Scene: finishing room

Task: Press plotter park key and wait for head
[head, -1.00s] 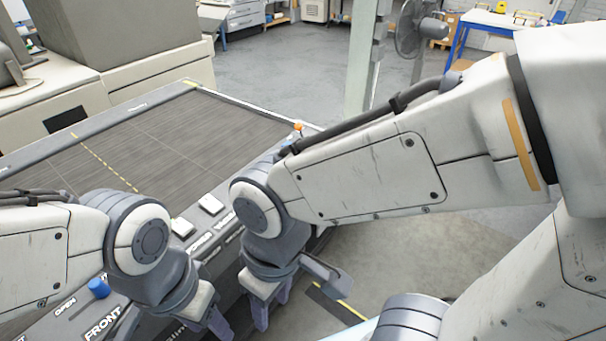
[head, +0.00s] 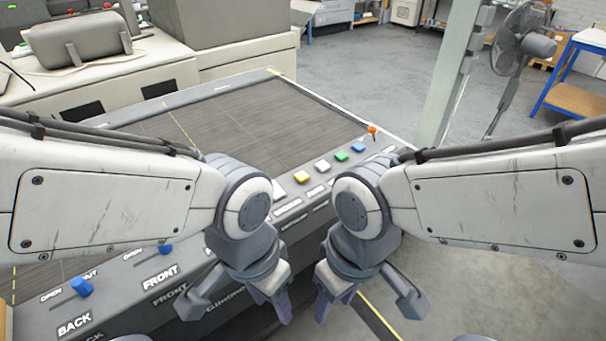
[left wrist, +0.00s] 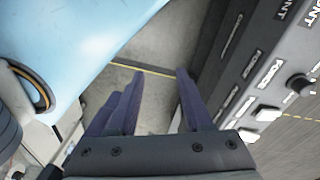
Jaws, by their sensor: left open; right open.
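The plotter (head: 235,128) has a dark, flat bed and a sloped front panel. Its keys along the near right edge include yellow (head: 301,177), white (head: 322,166), green (head: 341,156) and blue (head: 358,147). Another white key (head: 278,190) is partly hidden behind my left wrist. I cannot read which label says park. The plotter head is not visible. My left gripper (head: 280,303) is open and empty in front of the panel, apart from the keys; it also shows in the left wrist view (left wrist: 158,100). My right gripper (head: 333,303) is open and empty beside it.
An orange-topped knob (head: 372,130) stands at the plotter's far right corner. Blue knobs (head: 81,287) sit on the front panel at left. A post (head: 455,75) and a fan (head: 520,45) stand behind right. Grey floor is open behind the plotter.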

